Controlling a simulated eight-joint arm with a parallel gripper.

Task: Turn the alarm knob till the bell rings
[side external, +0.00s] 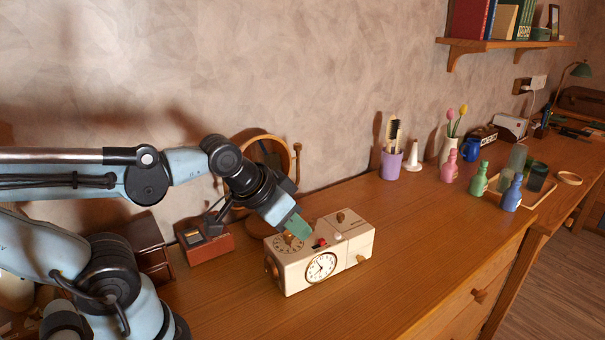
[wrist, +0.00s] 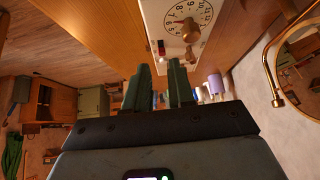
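A cream clock box (side external: 330,262) stands on the desk, with a round clock face (side external: 321,267) on its front. A numbered dial (side external: 288,243) is on its top at the left; it also shows in the wrist view (wrist: 178,16), with a brass knob (wrist: 190,32) at its middle. My gripper (side external: 298,228) is tilted down just above the dial and hides the knob in the side view. In the wrist view, the green fingers (wrist: 162,82) are apart with nothing between them. The knob is beyond the fingertips; contact cannot be told.
The box top also has a red switch (side external: 320,243) and another brass knob (side external: 340,217). A small red-brown box (side external: 204,243) and a round mirror (side external: 266,150) stand close to my arm. A purple cup (side external: 391,165) and several bottles are further right. The desk front is clear.

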